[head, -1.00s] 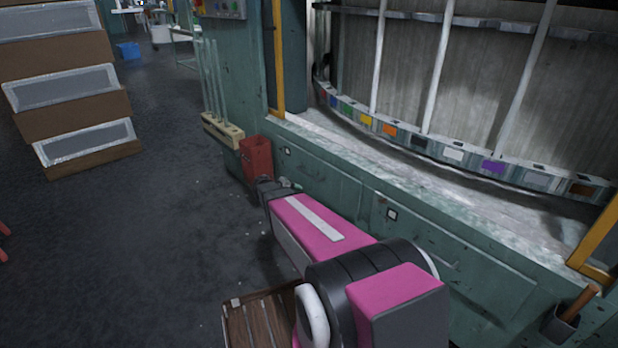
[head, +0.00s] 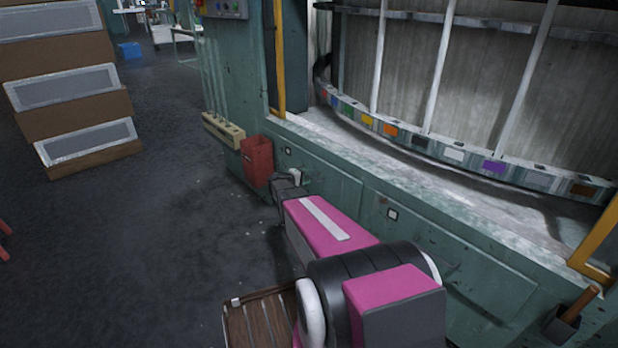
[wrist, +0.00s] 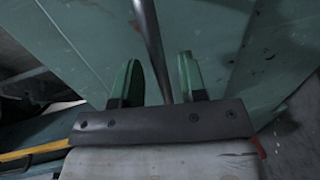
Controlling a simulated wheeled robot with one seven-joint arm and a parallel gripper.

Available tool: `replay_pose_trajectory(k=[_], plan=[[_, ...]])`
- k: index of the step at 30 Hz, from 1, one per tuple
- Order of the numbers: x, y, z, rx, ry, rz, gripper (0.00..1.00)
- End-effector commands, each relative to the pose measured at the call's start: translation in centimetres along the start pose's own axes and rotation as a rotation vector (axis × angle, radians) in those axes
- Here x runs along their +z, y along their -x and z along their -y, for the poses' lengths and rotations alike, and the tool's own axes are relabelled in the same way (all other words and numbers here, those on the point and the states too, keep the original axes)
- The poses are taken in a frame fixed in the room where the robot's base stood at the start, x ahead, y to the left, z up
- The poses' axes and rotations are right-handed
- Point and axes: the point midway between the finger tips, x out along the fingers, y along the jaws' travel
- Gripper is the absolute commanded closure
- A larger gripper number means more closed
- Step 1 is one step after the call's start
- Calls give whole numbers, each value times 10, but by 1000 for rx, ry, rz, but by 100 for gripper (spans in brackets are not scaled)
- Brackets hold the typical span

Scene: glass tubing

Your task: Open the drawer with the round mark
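The teal machine front has a left drawer panel (head: 325,178) with a small pale mark (head: 287,151) and a panel further right (head: 450,255) with another small mark (head: 392,215). The right mark looks square; the left one is too small to tell its shape surely. My gripper (head: 293,180) is at the left panel, below its mark, partly hidden by my magenta arm. In the wrist view, its two green fingers (wrist: 158,80) are apart, with a dark metal bar (wrist: 150,45) running between them. I cannot tell whether they touch the bar.
A red bin (head: 257,160) stands just left of my gripper, beside a beige rack (head: 222,130) holding thin glass tubes. A wooden slatted crate (head: 258,322) is on the floor below my arm.

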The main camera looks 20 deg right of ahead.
Motion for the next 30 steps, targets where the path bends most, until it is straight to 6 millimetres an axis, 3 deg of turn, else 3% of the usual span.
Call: replay_pose_trajectory(k=[6, 15, 16, 19, 30], plan=[[0, -17, 0, 0, 0, 0, 61], [0, -18, 0, 0, 0, 0, 61], [0, -18, 0, 0, 0, 0, 68], [0, -18, 0, 0, 0, 0, 100], [0, -7, 2, -1, 0, -2, 100]])
